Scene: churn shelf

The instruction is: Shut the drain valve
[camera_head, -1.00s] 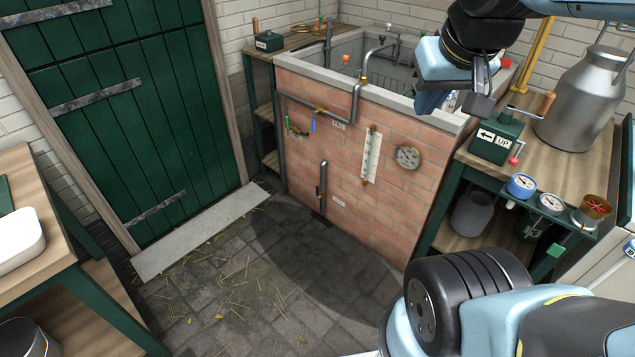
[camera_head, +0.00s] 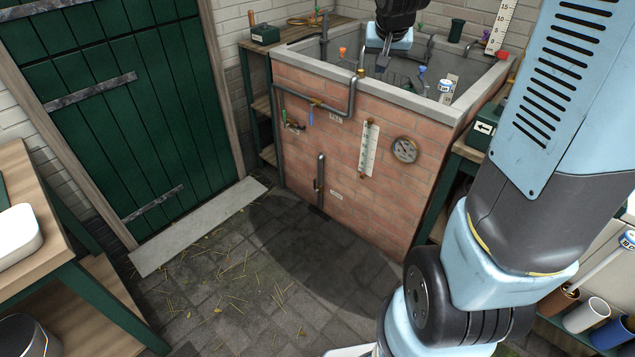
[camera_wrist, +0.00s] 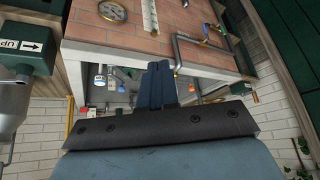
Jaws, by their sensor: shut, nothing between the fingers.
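A brick trough (camera_head: 350,150) stands against the back wall with pipes on its front. A short vertical pipe with a small brass-coloured valve (camera_head: 318,186) comes down low on that front, beside a white label too small to read; this looks like the drain valve. A higher pipe (camera_head: 335,108) carries a brass fitting with a blue lever (camera_head: 311,118) hanging down. My gripper (camera_head: 386,53) is over the trough opening, well above and right of the low valve. In the wrist view its fingers (camera_wrist: 159,82) are together and empty, with the trough upside down beyond.
The trough rim (camera_head: 425,100) and a brass-topped pipe (camera_head: 361,72) rise near my gripper. A round gauge (camera_head: 404,150) and a thermometer strip (camera_head: 369,148) are on the brick front. The floor before the trough is clear apart from straw.

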